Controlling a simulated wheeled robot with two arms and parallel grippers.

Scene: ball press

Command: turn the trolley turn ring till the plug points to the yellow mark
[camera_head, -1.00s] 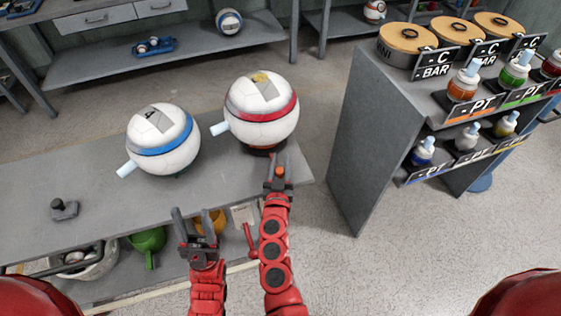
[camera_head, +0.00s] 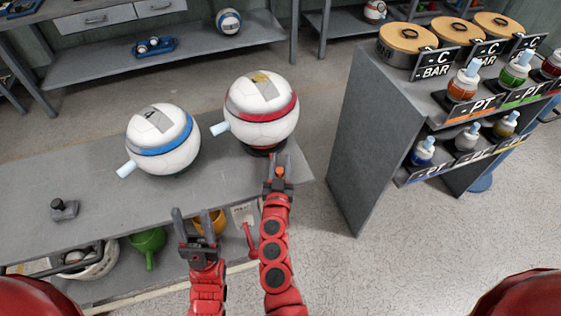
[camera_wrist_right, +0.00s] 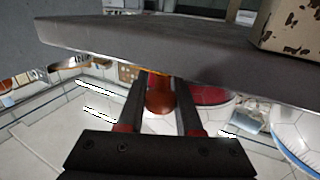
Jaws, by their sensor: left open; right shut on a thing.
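A white ball with a red band (camera_head: 262,112) sits on a dark round base with a reddish edge (camera_head: 262,151) at the bench's right end. Its pale blue plug (camera_head: 219,128) points left. A yellowish patch (camera_head: 260,77) is on its top; I cannot tell whether this is the yellow mark. My right gripper (camera_head: 276,163) is just in front of the base, shut on a reddish-orange knob, which shows between the fingers in the right wrist view (camera_wrist_right: 160,99). Most of the ring is hidden. My left gripper (camera_head: 193,220) is open and empty at the bench's front edge.
A white ball with a blue band (camera_head: 163,139) stands left on the bench (camera_head: 95,187), its plug pointing left. A small dark object (camera_head: 64,209) lies further left. A grey rack (camera_head: 375,150) with bottles stands to the right. Green and yellow-orange vessels are under the bench top.

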